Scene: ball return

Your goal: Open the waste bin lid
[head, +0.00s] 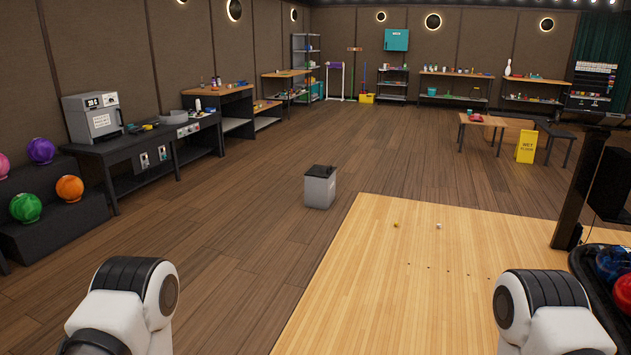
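The waste bin (319,192) is a small grey box standing on the dark wood floor near the middle of the head view, just beyond the left far corner of the light lane. Its black lid (321,171) lies on top and looks shut. A small dark piece sticks up at the lid's right side. My two arms show only as white and black links at the bottom left and bottom right, well short of the bin. Neither gripper is in view.
Dark floor around the bin is clear. The pale lane (400,290) has two small items on it. Left are a ball rack (60,195) and a black counter (140,150). Right are a yellow wet-floor sign (525,146), a table (482,121) and a ball return (590,262).

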